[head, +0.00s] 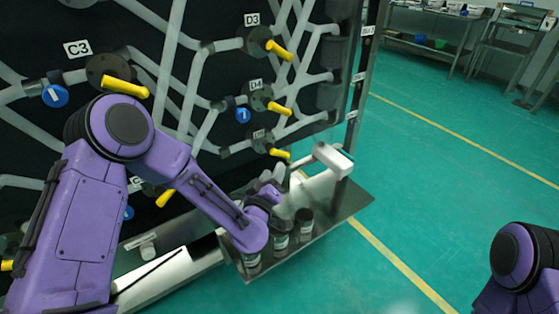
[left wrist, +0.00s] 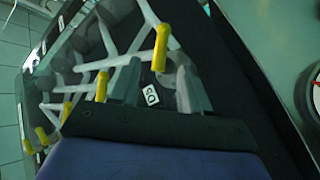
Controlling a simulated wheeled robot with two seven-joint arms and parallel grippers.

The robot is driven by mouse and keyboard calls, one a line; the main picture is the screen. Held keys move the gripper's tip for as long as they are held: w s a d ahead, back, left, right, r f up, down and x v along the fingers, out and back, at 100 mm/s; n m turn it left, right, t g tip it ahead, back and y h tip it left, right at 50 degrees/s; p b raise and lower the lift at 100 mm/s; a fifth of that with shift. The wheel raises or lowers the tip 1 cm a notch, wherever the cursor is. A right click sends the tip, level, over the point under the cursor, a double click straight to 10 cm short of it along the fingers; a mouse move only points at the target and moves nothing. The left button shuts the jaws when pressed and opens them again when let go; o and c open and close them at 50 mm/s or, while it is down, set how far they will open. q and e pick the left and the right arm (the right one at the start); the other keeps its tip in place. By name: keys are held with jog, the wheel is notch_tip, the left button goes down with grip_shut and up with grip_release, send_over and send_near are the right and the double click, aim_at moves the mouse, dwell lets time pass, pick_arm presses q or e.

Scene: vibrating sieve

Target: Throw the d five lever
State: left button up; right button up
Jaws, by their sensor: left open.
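The lever panel (head: 200,90) has several yellow levers on dark round hubs. The lowest lever of the D column (head: 280,153) sits below the D4 lever (head: 280,108); its label is partly unreadable, and its position below D4 suggests D5. My left gripper (head: 274,180) is just below that lever, apart from it in the head view. In the left wrist view, my open fingers (left wrist: 158,85) stand either side of a small white label (left wrist: 151,95), with a yellow lever (left wrist: 161,48) beyond the tips. My right gripper is out of view.
The D3 lever (head: 279,50) and C3 lever (head: 126,87) are higher on the panel. Several dark-lidded jars (head: 281,240) stand on a metal shelf (head: 340,212) beneath my left wrist. A white box-like part (head: 333,158) juts out right of the gripper. Green floor (head: 440,170) is clear at right.

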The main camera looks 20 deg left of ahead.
aim_at(280, 156)
pick_arm(q)
jog(key=w, duration=0.8)
jog(key=shift+w+a+f, duration=0.1)
jog(key=shift+w+a, duration=0.1)
grip_shut()
